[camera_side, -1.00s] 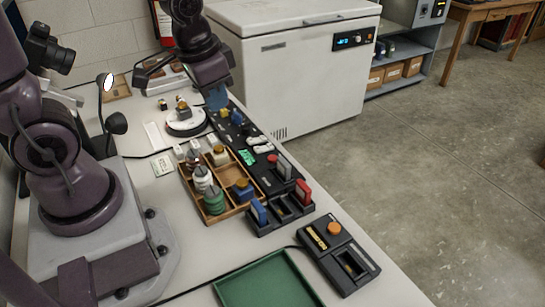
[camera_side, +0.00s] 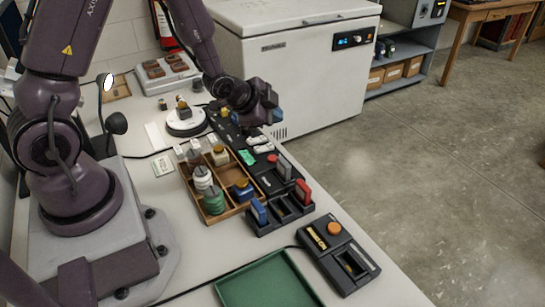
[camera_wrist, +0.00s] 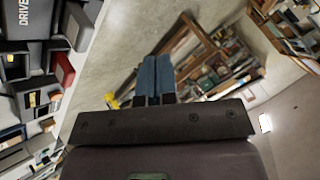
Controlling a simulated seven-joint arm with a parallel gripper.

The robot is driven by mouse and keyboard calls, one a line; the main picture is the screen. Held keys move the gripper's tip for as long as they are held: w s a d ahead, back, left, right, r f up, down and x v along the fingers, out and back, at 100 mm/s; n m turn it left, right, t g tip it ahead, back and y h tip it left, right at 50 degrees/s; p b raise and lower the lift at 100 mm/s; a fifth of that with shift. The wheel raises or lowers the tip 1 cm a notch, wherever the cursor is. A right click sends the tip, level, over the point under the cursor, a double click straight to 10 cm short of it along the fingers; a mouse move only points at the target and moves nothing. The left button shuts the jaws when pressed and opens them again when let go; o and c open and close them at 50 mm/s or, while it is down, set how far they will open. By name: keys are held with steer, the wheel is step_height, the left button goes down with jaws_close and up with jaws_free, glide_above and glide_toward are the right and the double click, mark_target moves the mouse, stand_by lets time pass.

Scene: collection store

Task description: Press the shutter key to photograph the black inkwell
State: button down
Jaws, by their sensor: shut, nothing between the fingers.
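My gripper (camera_side: 277,113) hangs in the air right of the black strip's far part, near the white chest. Its blue fingers are together and empty; they also show in the wrist view (camera_wrist: 155,78). A small dark item with an amber top (camera_side: 184,111) stands on a white round turntable (camera_side: 187,128); I cannot tell for sure that it is the black inkwell. The long black strip (camera_side: 229,132) carries yellow, white and green parts; I cannot tell which is the shutter key. A wooden tray (camera_side: 233,210) holds white, green and blue inkwells.
A black holder (camera_side: 283,217) has red, grey and blue upright pieces. A black box (camera_side: 322,262) with an orange button (camera_side: 334,228) and a green tray (camera_side: 262,285) lie at the front. The white chest (camera_side: 300,75) stands behind the bench's right edge.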

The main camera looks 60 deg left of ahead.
mark_target(273, 159)
steer(key=shift+f, duration=4.4)
steer(key=shift+f, duration=0.1)
steer(key=shift+f, duration=0.3)
steer(key=shift+f, duration=0.45)
steer(key=shift+r, duration=0.85)
